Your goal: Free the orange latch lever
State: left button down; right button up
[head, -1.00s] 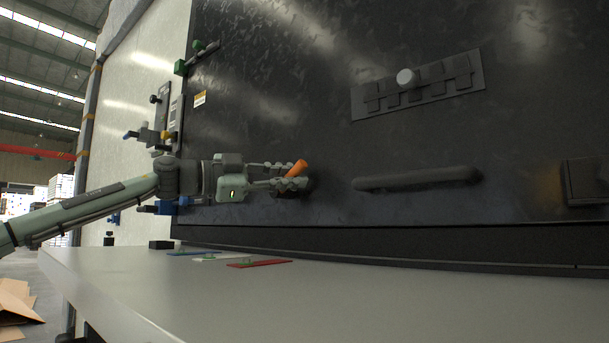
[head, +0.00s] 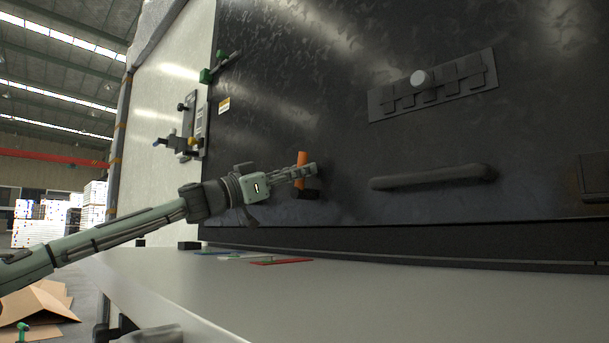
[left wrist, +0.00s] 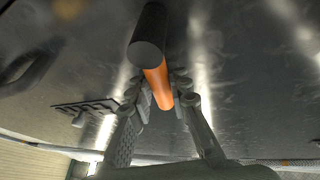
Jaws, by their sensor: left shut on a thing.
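The orange latch lever (head: 301,158) is on the dark panel and points nearly straight up in the head view. It joins a dark base at its lower end. My left gripper (head: 303,172) comes from the left and is shut on the lever, with one finger in front of it. In the left wrist view the lever (left wrist: 159,86) lies between the two fingertips (left wrist: 161,97) of this gripper, and a black cylinder (left wrist: 150,35) adjoins its end. My right gripper is in neither view.
A dark bar handle (head: 432,178) and a plate with a light knob (head: 419,77) are on the panel to the right. Below is a pale tabletop (head: 330,295) with a red flat piece (head: 281,261), mostly clear. Latch fittings (head: 188,140) are at the left.

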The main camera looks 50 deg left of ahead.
pick_arm(q)
jog(key=shift+a+n+t+y, duration=0.2)
jog(key=shift+n+y, duration=0.15)
jog(key=shift+n, duration=0.4)
jog(key=shift+a+n+t+y, duration=0.1)
jog(key=shift+a+n+y, duration=0.2)
jog(key=shift+n, duration=0.45)
jog(key=shift+y, duration=0.25)
jog(key=c, duration=1.4)
grip_release()
jog(key=shift+s+f, duration=0.15)
jog(key=shift+s, duration=0.6)
jog(key=shift+v, duration=5.25)
jog(key=shift+w+a+f, duration=0.1)
jog(key=shift+f, duration=0.1)
